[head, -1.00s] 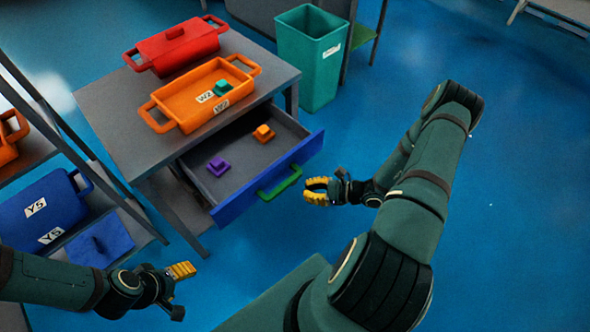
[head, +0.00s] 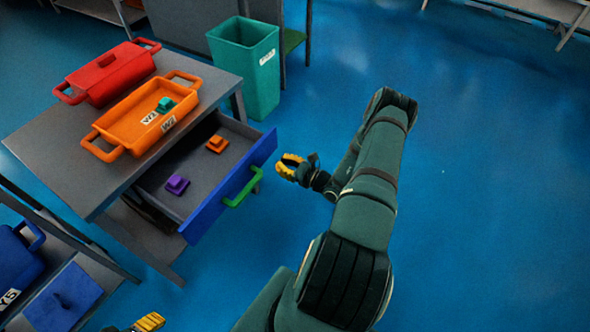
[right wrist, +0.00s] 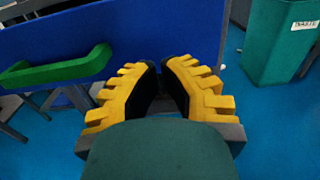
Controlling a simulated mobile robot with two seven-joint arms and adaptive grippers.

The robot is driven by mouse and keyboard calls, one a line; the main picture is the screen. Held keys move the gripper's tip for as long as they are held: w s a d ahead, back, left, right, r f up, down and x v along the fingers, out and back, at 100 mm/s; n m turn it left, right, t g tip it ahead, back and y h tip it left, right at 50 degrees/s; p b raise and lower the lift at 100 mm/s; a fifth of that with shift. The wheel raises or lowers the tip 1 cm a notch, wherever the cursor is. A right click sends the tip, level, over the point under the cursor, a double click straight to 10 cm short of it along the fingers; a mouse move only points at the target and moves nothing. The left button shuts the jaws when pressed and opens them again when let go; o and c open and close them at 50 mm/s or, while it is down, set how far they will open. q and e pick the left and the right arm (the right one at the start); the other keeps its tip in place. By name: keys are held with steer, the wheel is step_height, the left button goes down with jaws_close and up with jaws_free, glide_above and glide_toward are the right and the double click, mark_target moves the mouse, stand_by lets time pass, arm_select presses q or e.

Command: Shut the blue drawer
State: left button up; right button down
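The blue drawer stands pulled out of a grey table. Its blue front (head: 212,212) carries a green handle (head: 243,188). Inside the drawer lie a purple block (head: 177,185) and an orange block (head: 217,144). My right gripper (head: 284,167) is in front of the drawer front, right of the handle, apart from it and empty. In the right wrist view its yellow fingers (right wrist: 161,66) have a narrow gap between them and point at the blue front (right wrist: 130,30), with the handle (right wrist: 55,68) to the left. My left gripper (head: 148,321) shows only yellow fingertips at the bottom edge.
On the tabletop (head: 62,165) stand a red bin (head: 108,72) and an orange bin (head: 130,118) holding a teal block (head: 165,105). A green waste bin (head: 250,80) is behind. A shelf with blue containers (head: 62,297) is at left. The floor at right is clear.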

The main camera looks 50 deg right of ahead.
mark_target(264, 154)
arm_select(q)
steer(key=shift+w+f+b, duration=0.1)
steer(key=shift+f+b, duration=0.3)
steer(key=shift+f, duration=0.05)
arm_select(e)
steer(key=w, duration=0.5)
steer(key=shift+w+a, duration=0.25)
steer(key=shift+w, duration=0.15)
